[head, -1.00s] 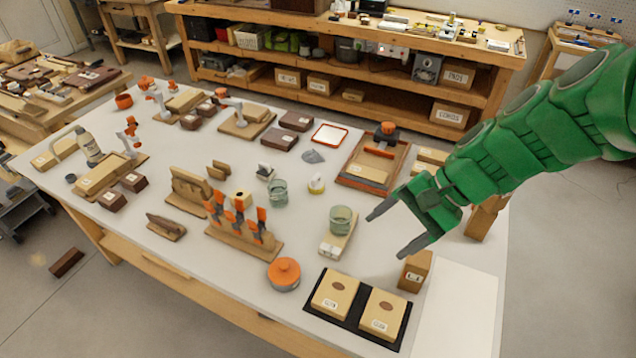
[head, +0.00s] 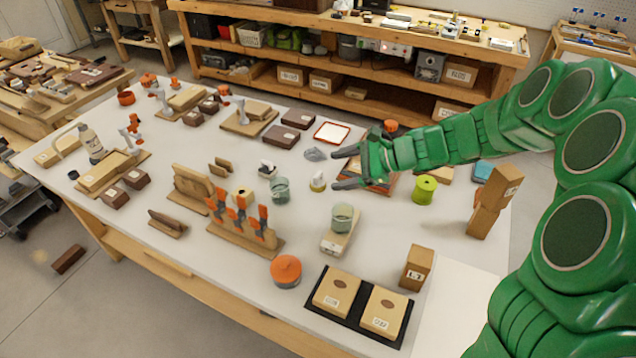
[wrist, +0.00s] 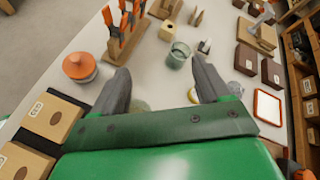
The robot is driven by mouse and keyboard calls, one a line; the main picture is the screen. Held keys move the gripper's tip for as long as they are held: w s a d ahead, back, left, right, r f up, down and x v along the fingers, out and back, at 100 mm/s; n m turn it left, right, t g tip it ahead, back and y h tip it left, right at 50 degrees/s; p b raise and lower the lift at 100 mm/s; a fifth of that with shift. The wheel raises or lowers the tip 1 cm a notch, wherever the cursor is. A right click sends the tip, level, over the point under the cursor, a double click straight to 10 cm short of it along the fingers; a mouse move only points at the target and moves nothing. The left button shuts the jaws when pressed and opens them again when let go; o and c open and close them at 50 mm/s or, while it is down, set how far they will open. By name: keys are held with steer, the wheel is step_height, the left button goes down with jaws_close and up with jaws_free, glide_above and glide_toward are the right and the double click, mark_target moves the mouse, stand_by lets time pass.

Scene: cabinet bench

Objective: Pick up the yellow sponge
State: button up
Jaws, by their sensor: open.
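My gripper (head: 338,170) is open and empty above the middle of the table, its two grey fingers spread and pointing left. No other thing is clearly a yellow sponge; a yellow-green spool (head: 425,190) stands right of the gripper. My arm covers part of the tray behind it.
A rack with orange-handled tools (head: 240,235) and an orange-lidded pot (head: 285,270) are nearer.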

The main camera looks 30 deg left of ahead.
steer(key=w+a+f+m+t+y, duration=0.1)
steer(key=w+a+f+m+t, duration=0.1)
steer(key=w+a+f+m, duration=0.4)
steer(key=m+t, duration=0.1)
steer(key=m, duration=0.1)
glide_toward(320, 177)
steer(key=x, duration=0.2)
steer(key=shift+s+a+f, duration=0.1)
steer(key=shift+a+f, duration=0.2)
steer(key=shift+t, duration=0.3)
steer(key=shift+x, duration=3.85)
steer(key=shift+y, duration=0.3)
steer(key=c, duration=1.1)
steer(key=shift+o, duration=0.2)
